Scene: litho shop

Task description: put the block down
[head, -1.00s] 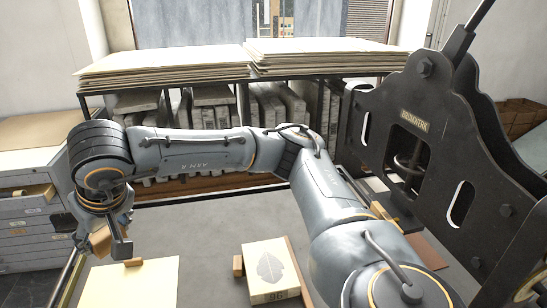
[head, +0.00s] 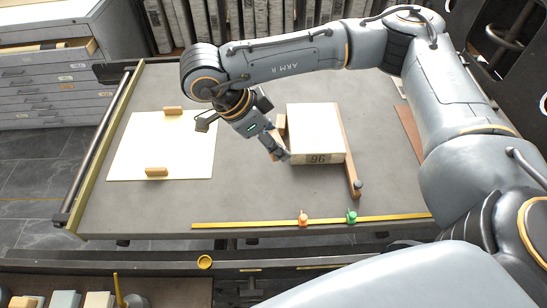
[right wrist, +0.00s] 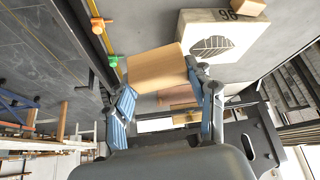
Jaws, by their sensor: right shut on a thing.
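My right gripper (head: 275,150) is just left of the pale stone slab (head: 314,127) marked 96, over the grey table. In the right wrist view its fingers (right wrist: 168,100) are shut on a plain wooden block (right wrist: 157,68), gripped on two opposite sides. In the head view the fingers mostly hide that block. The slab, with a grey leaf drawing, also shows in the wrist view (right wrist: 222,36), beyond the held block. I cannot tell whether the block touches the table. My left gripper is not in view.
A cream paper sheet (head: 135,145) lies left, with two small wooden blocks (head: 173,111) (head: 156,172) on it. A wooden bar (head: 349,165) runs along the slab's right side. A yellow rule (head: 250,224) with orange (head: 303,219) and green (head: 352,217) sliders lies along the near edge.

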